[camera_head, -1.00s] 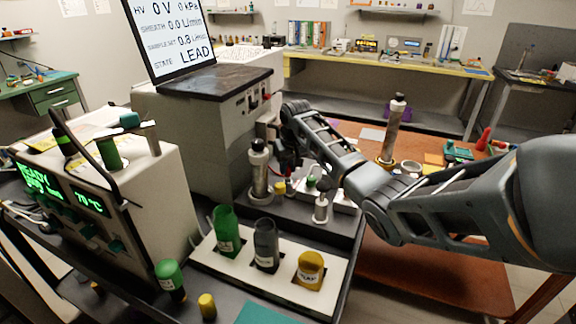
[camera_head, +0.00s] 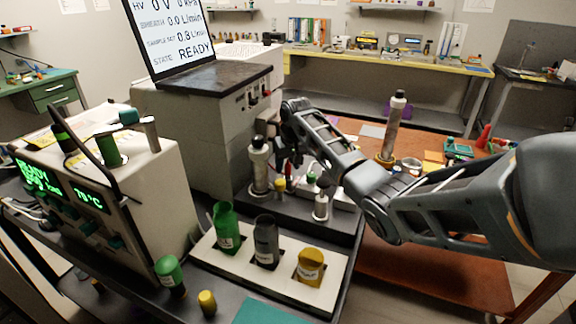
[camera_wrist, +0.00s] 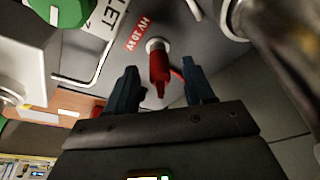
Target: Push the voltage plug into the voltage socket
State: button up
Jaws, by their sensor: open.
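The red voltage plug (camera_wrist: 159,68) shows in the wrist view with its front end at a round pale socket (camera_wrist: 155,45) in a grey panel marked "HV 10 kV". The plug touches the socket ring, and its thin tail end points back toward me. How deep it sits is hidden. My gripper (camera_wrist: 161,72) is open, with one dark blue finger on each side of the plug and a gap to both. In the head view my gripper (camera_head: 288,150) is small and partly hidden beside the grey instrument (camera_head: 195,125).
A metal cylinder (camera_head: 259,165) stands close to my gripper, left in the head view. A white rack (camera_head: 285,277) holds green, grey and yellow containers in front. A screen (camera_head: 168,38) above the instrument reads "READY".

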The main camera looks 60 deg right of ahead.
jog(key=v, duration=0.7)
jog(key=shift+b, duration=0.35)
jog(key=shift+s+r, duration=0.1)
